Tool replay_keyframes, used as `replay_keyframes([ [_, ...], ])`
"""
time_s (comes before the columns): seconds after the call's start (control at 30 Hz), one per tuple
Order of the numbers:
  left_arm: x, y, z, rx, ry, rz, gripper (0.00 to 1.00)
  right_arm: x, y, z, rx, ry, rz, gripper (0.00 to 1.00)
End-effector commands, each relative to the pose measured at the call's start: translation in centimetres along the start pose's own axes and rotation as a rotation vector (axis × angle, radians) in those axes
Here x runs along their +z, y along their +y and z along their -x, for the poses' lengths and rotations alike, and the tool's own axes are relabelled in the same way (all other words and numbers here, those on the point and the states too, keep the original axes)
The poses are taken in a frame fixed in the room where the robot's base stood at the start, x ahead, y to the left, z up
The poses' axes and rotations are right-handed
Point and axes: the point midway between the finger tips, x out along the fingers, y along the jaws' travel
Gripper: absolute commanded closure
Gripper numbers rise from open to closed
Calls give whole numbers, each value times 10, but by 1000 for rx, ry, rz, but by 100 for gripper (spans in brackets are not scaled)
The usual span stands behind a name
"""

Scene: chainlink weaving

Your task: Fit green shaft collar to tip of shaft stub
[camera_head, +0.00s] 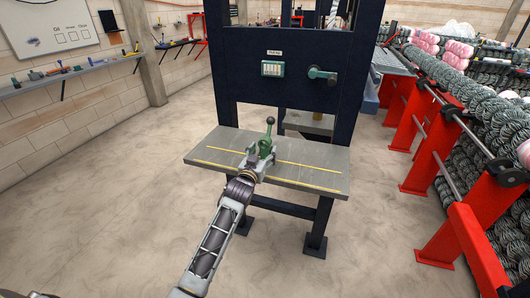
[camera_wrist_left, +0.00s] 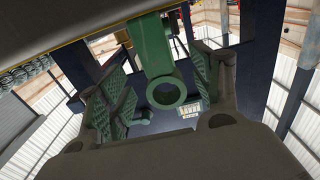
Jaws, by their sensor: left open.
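In the left wrist view the open fingers (camera_wrist_left: 165,95) flank the ring with a gap on both sides. I cannot tell a separate shaft stub from the green part. My right gripper is not in view.
The grey table (camera_head: 310,180) has yellow lines and is mostly clear. Red racks (camera_head: 430,140) with wire coils stand at right. A tool shelf (camera_head: 80,72) runs along the left wall.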

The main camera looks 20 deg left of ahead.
Motion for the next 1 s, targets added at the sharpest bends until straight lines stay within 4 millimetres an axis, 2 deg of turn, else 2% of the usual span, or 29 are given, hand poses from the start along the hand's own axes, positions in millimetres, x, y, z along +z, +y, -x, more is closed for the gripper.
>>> replay_keyframes([
  [0.2, -1, -1, -18, 0, 0, 0, 35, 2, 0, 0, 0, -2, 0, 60],
  [0.4, -1, 0, -29, 0, 0, 0, 35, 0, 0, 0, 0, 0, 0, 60],
  [0.93, -1, 0, -30, 0, -1, 0, 35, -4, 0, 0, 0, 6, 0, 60],
  [1.0, -1, -1, -30, 0, -1, 0, 43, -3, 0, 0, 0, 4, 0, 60],
])
